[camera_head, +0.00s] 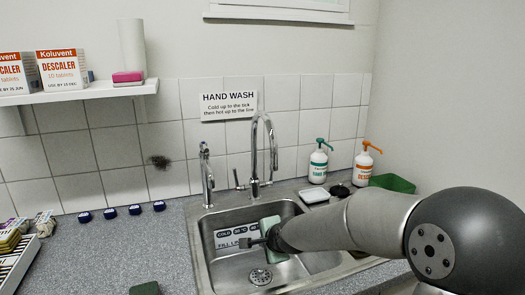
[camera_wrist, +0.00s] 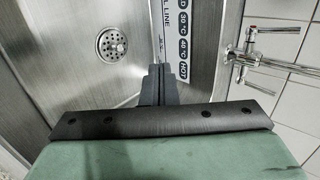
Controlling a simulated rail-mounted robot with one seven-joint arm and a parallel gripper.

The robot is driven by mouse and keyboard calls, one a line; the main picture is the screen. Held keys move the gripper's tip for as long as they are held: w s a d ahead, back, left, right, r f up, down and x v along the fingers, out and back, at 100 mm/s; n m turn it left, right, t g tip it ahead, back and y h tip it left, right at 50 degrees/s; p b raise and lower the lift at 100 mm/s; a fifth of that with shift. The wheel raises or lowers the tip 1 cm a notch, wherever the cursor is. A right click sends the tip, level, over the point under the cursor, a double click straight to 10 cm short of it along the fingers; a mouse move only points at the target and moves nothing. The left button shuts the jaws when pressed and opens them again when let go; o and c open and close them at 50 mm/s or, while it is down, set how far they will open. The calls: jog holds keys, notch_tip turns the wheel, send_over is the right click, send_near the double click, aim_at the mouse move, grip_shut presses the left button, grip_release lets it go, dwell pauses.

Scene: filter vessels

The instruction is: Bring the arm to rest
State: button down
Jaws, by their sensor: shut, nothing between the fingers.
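My gripper (camera_head: 244,243) is over the sink basin (camera_head: 222,262), in front of the tall curved tap. Its dark fingers are shut and empty. My arm reaches in from the right side of the head view. In the wrist view my gripper (camera_wrist: 158,72) shows its two fingers together, with the drain (camera_wrist: 112,43) to their left and a black-and-white temperature strip (camera_wrist: 176,35) just beyond them. How far the fingertips are from the basin wall I cannot tell.
A curved tap (camera_head: 254,150) and a smaller tap (camera_head: 206,175) stand behind the basin. Soap bottles (camera_head: 319,165) and a green tray (camera_head: 392,184) are at the back right. Several blue caps (camera_head: 109,213) sit on the left counter. A shelf (camera_head: 75,94) holds descaler boxes (camera_head: 62,69).

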jog(key=s+d+n+g+h, duration=0.1)
jog(key=s+d+n, duration=0.1)
jog(key=s, duration=0.3)
jog(key=s+d+r+n+g+h+p, duration=0.1)
jog(key=s+d+n, duration=0.2)
jog(key=s, duration=0.3)
jog(key=s+d+n+g+h+p, duration=0.1)
jog(key=s+d+n+g, duration=0.1)
jog(key=s, duration=0.3)
jog(key=shift+s+d+r+n, duration=0.25)
jog(key=shift+d+r+n, duration=0.15)
jog(key=shift+d, duration=0.2)
jog(key=s+d+n+g+p, duration=0.1)
jog(key=s+d+n+g, duration=0.1)
jog(key=s, duration=0.6)
jog(key=s+d+r+n+g+p, duration=0.1)
jog(key=s+n, duration=0.3)
jog(key=s, duration=0.5)
jog(key=shift+s+d+g+h, duration=0.15)
jog(key=shift+d+g+h, duration=0.15)
jog(key=shift+d+g, duration=0.45)
jog(key=shift+d, duration=0.1)
